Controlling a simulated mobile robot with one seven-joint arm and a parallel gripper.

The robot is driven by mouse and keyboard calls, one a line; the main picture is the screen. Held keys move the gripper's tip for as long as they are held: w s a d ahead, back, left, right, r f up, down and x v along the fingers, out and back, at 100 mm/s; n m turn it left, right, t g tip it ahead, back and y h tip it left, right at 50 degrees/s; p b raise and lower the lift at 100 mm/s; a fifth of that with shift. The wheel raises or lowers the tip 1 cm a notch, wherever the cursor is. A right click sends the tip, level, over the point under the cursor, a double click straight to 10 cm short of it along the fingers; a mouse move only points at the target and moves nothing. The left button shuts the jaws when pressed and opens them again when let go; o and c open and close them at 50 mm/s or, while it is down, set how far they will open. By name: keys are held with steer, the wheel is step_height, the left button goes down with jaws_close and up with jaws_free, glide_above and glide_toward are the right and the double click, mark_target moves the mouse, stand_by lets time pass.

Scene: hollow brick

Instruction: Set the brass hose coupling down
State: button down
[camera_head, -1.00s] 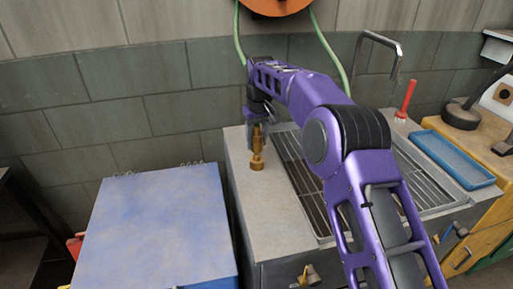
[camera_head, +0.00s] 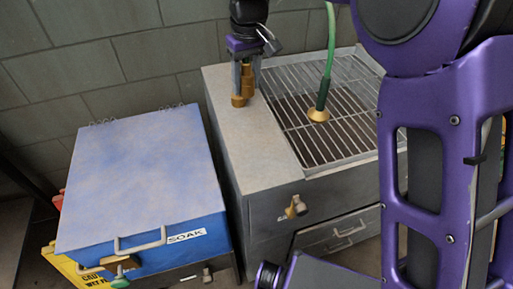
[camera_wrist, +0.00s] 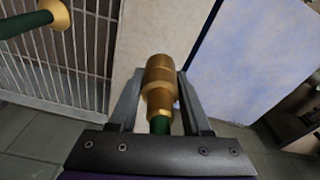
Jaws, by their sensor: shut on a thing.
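The brass hose coupling (camera_head: 247,86) is a stepped golden cylinder, held upright over the bare left strip of the grey sink counter (camera_head: 245,135). My gripper (camera_head: 246,80) is shut on it, pointing down, with a finger on either side. In the wrist view the coupling (camera_wrist: 160,88) sits between the two fingers, with something green at its palm end. I cannot tell whether its lower end touches the counter.
A metal grate (camera_head: 300,95) lies right of the coupling, with a green hose's brass end (camera_head: 319,115) over it. A blue-topped box labelled SOAK (camera_head: 140,180) stands left, across a gap. The counter's front strip is clear.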

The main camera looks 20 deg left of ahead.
steer(key=b, duration=0.2)
glide_above(259, 150)
step_height(259, 150, down, 3)
step_height(259, 150, down, 4)
steer(key=shift+s+d+r, duration=0.15)
steer(key=shift+r, duration=0.05)
steer(key=shift+f+b, duration=0.8)
steer(key=shift+f, duration=2.15)
steer(key=shift+f, duration=0.1)
steer(key=shift+c, duration=1.8)
jaws_free()
step_height(259, 150, up, 12)
steer(key=d+p, duration=0.1)
steer(key=p, duration=0.1)
steer(key=shift+s, duration=0.4)
